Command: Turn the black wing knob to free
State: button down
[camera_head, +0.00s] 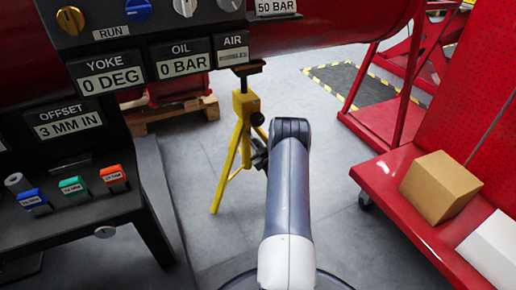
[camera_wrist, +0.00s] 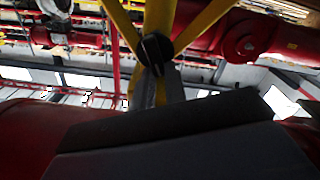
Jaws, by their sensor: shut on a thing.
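The yellow tripod stand (camera_head: 243,125) stands on the floor in the middle of the head view, with a black plate on top. A small dark knob (camera_head: 258,119) shows at the right of its post. In the wrist view, the black wing knob (camera_wrist: 155,47) sits where the yellow tripod bars (camera_wrist: 195,27) meet. My gripper (camera_wrist: 156,72) reaches up to this knob, with its two grey fingers close together and shut on it. In the head view, my gripper (camera_head: 260,155) is a dark shape beside the tripod's right side, partly hidden by my arm. The knob's exact turn angle cannot be told.
A black panel with labels (camera_head: 110,75) and a bench holding coloured blocks (camera_head: 72,186) stand at left. A red pipe (camera_head: 330,22) runs above the tripod. At right, a red cart (camera_head: 400,190) carries a cardboard box (camera_head: 440,187). Grey floor (camera_head: 330,120) is clear between.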

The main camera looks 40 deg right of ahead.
jog(key=shift+w+a+f+n, duration=0.1)
jog(key=shift+a+f+n, duration=0.05)
jog(key=shift+n, duration=1.1)
jog(key=shift+a+f+n, duration=0.1)
jog(key=shift+a+n, duration=0.05)
jog(key=shift+n, duration=1.15)
jog(key=shift+w+a+f+n, duration=0.1)
jog(key=shift+a+f+n, duration=0.05)
jog(key=shift+n, duration=1.1)
jog(key=c, duration=1.4)
grip_release()
jog(key=shift+c, duration=0.2)
jog(key=p+v, duration=0.3)
jog(key=v, duration=0.8)
jog(key=shift+p, duration=0.35)
